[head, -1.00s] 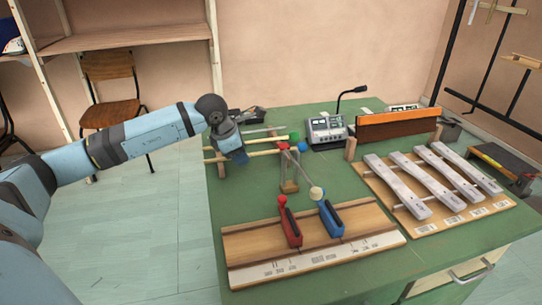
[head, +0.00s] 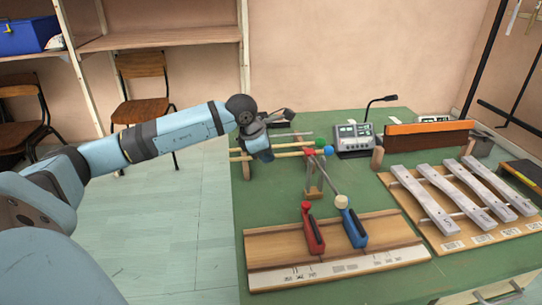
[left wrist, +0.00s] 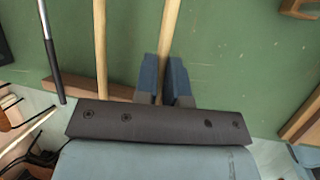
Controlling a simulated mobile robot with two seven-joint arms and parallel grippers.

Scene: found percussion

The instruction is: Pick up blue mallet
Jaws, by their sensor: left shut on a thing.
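The blue mallet's round head (head: 328,150) shows in the head view near the middle of the green table, beside a red ball (head: 308,152) and a green ball (head: 320,143). Its pale wooden handle appears to run left to my left gripper (head: 264,153). In the left wrist view my left gripper (left wrist: 165,88) is shut around the right-hand wooden handle (left wrist: 171,30), which stands between its two blue fingers. The mallet head is outside that view. A second wooden handle (left wrist: 100,45) and a dark rod (left wrist: 49,55) lie to the left. My right gripper is not in view.
A wooden board (head: 290,277) with red (head: 313,235) and blue (head: 354,232) handled clappers is at the table's front. Grey bars (head: 437,214) lie at right. A microphone unit (head: 354,139) and orange-topped wooden block (head: 427,128) stand behind.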

